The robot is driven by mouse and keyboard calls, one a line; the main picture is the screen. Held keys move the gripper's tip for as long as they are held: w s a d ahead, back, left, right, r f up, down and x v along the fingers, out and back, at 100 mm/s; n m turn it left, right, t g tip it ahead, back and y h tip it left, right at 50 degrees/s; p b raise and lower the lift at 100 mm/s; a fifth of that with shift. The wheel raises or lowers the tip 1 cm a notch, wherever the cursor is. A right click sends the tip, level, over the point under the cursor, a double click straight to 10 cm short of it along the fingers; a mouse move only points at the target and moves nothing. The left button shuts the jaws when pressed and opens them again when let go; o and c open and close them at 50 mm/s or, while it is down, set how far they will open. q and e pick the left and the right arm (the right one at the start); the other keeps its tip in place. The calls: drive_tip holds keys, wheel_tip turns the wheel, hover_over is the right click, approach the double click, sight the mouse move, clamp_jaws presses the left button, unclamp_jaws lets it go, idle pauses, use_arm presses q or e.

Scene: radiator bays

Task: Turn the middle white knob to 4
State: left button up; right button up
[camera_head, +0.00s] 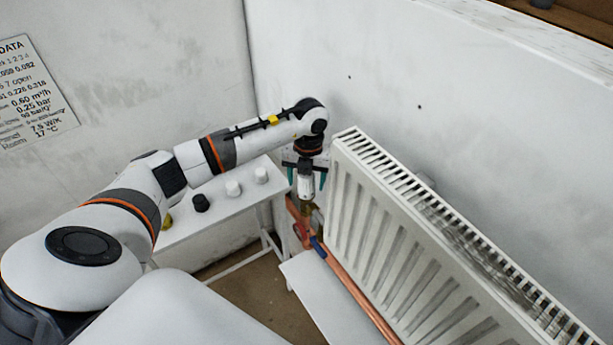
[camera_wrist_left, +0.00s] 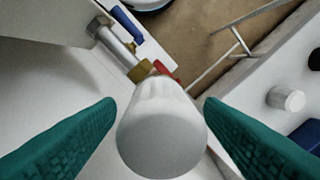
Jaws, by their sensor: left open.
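In the left wrist view gaps show between the knob and both fingers of the gripper (camera_wrist_left: 160,105). I cannot tell how far down the fingers reach. My right gripper is not in view.
The white radiator (camera_head: 385,220) stands right of the valve, with copper pipes (camera_head: 350,290) below. Left of it, a white bench (camera_head: 228,207) bears a black knob (camera_head: 201,203), two white knobs (camera_head: 233,188) and something yellow. A data sheet (camera_head: 32,90) hangs on the left wall.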

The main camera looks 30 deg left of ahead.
use_arm(q)
drive_tip(key=c, duration=1)
drive_tip(key=shift+o, duration=0.2)
drive_tip(key=m+b, duration=0.3)
drive_tip(key=m, duration=0.1)
drive_tip(key=shift+f+m+b, duration=0.1)
drive_tip(key=shift+m+b, duration=1.1)
drive_tip(key=shift+m, duration=0.4)
drive_tip(key=shift+m+b, duration=0.7)
drive_tip(key=shift+m, duration=0.4)
drive_tip(key=shift+r, duration=0.2)
